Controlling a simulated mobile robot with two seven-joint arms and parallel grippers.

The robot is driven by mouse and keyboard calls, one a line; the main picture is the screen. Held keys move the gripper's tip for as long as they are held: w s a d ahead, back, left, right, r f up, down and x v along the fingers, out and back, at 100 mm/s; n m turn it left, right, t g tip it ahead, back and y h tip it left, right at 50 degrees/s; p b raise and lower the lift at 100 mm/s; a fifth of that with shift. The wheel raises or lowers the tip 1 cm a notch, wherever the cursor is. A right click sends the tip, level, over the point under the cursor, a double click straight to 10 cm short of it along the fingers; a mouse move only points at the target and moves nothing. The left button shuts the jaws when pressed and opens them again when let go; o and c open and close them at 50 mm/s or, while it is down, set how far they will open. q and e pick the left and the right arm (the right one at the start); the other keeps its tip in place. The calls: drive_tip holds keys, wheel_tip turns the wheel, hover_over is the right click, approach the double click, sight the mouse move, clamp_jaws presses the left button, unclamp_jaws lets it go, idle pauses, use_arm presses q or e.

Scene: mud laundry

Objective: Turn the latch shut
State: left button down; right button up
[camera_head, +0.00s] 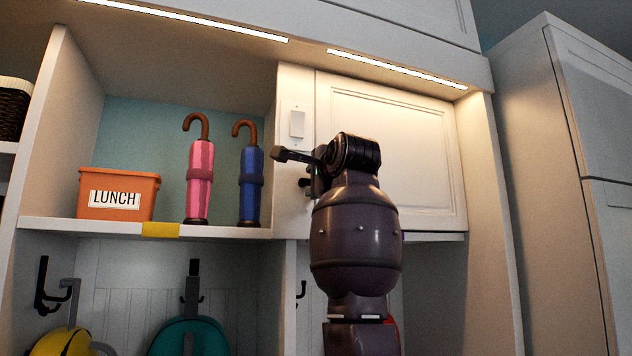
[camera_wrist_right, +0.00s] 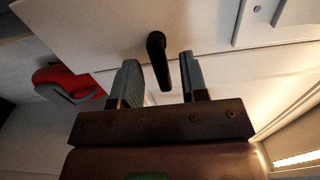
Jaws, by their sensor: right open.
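The latch (camera_wrist_right: 157,48) is a small black lever on the pale cabinet front in the right wrist view. My right gripper (camera_wrist_right: 159,64) is open with its two grey fingers on either side of the lever. A gap shows between the lever and each finger, so they look apart. In the head view, my right gripper (camera_head: 291,168) is at the left edge of the closed white cabinet door (camera_head: 400,140), below a white switch plate (camera_head: 297,123). My wrist and forearm hide part of the door, and the latch is hard to make out there. My left gripper is not in view.
Left of the door, an open shelf (camera_head: 120,229) holds an orange lunch bin (camera_head: 140,190), a pink umbrella (camera_head: 200,180) and a blue umbrella (camera_head: 250,185). Below hang a yellow item (camera_head: 62,343) and a teal bag (camera_head: 190,338). A red item (camera_wrist_right: 62,77) shows in the wrist view.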

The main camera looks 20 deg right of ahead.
drive_tip(key=s+b, duration=0.2)
drive_tip(key=s, duration=0.8)
drive_tip(key=shift+s+d+b, duration=0.15)
drive_tip(key=shift+s+b, duration=0.15)
drive_tip(key=shift+s, duration=0.1)
